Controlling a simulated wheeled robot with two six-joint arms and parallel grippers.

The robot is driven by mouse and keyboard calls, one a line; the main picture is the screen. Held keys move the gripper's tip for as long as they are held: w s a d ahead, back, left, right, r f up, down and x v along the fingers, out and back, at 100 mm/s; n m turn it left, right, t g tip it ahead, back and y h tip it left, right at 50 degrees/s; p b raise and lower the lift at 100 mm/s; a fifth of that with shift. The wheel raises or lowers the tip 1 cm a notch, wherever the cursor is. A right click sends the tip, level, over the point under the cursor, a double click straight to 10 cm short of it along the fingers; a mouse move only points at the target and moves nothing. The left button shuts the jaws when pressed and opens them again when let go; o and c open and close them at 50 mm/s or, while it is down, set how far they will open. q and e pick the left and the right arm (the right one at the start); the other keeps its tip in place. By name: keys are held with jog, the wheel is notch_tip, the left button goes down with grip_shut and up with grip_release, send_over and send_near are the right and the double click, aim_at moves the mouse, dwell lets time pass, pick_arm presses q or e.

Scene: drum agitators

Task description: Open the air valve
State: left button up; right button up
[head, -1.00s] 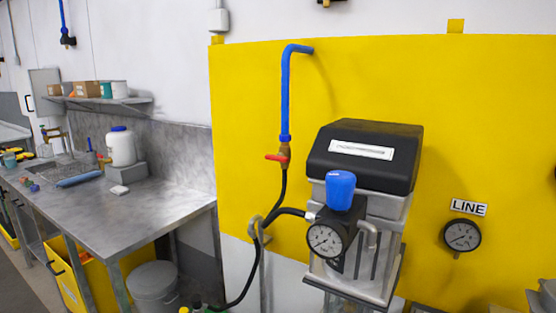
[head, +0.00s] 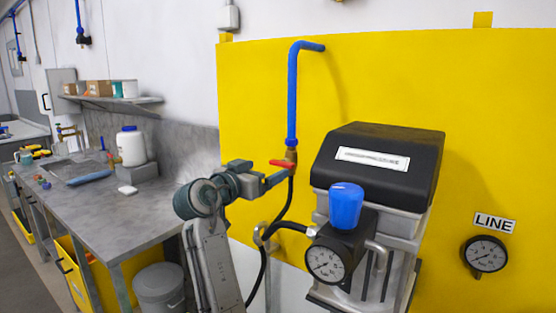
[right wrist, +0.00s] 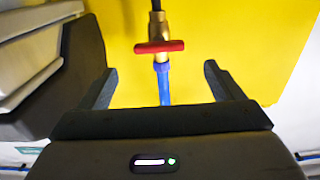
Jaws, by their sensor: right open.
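The air valve is a brass fitting (head: 291,155) with a red handle (head: 282,163), below a blue pipe (head: 292,100) on the yellow wall panel. The handle lies crosswise to the pipe. In the right wrist view the red handle (right wrist: 160,46) shows ahead of the fingertips, between their lines, with the blue pipe below it. My right gripper (head: 276,178) is just left of and below the valve in the head view. Its fingers (right wrist: 158,74) are open and empty, apart from the handle as far as I can tell. My left gripper is not in view.
A black-topped machine (head: 378,165) with a blue knob (head: 346,205) and a gauge (head: 325,263) stands right of the valve. A black hose (head: 286,205) hangs below the valve. A metal bench (head: 100,215) is at left. A LINE gauge (head: 486,254) is at right.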

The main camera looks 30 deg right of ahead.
aim_at(279, 163)
jog(key=p+x, duration=0.2)
jog(key=x, duration=0.4)
jog(key=shift+s, duration=0.1)
jog(key=shift+w+d+f, duration=0.1)
jog(key=shift+w+d, duration=0.15)
jog(key=shift+d, duration=0.2)
jog(key=c, duration=1)
